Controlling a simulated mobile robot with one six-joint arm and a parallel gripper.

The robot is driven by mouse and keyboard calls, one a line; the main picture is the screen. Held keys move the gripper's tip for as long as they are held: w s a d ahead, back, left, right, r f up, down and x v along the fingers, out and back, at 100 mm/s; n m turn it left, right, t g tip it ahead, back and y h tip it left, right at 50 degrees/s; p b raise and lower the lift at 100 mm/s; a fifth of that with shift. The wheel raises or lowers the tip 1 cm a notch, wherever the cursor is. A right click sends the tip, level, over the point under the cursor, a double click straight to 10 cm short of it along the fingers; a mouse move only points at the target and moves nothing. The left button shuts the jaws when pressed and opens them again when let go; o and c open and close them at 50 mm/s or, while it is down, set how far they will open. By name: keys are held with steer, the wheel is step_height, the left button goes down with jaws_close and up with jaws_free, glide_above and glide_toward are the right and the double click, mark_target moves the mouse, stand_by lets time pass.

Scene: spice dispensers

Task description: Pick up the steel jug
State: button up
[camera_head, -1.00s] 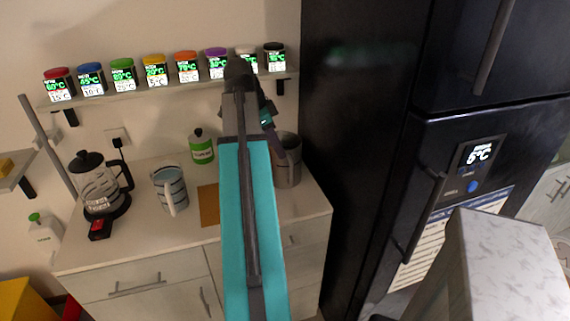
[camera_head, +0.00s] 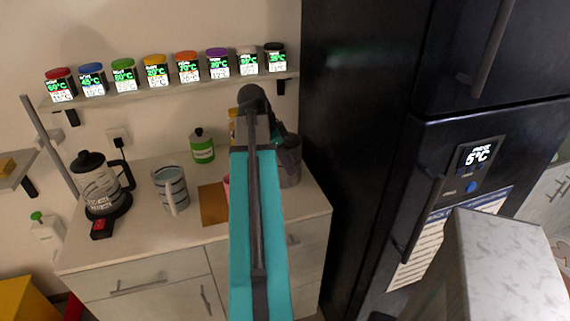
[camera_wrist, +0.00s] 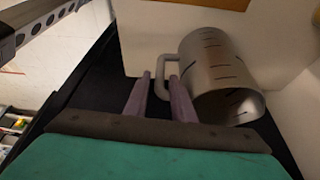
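The steel jug (camera_head: 290,168) stands at the right end of the counter, partly hidden behind my arm in the head view. In the wrist view the jug (camera_wrist: 215,72) is a grey metal cylinder with dark and red marks, its handle on the left. My gripper (camera_wrist: 160,80) is open, its two fingers apart. The jug's handle shows just beyond and between the fingertips; I cannot tell whether they touch it. In the head view my gripper is mostly hidden behind my own wrist, close to the jug.
A striped jug (camera_head: 171,188), a coffee pot (camera_head: 99,190), a green bottle (camera_head: 202,148) and a brown board (camera_head: 213,205) are on the counter (camera_head: 140,238). Several spice jars line the shelf (camera_head: 130,97) above. A dark fridge (camera_head: 360,130) stands close on the right.

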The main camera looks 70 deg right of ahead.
steer(key=shift+p+x, duration=0.8)
steer(key=shift+x, duration=1.8)
jaws_close()
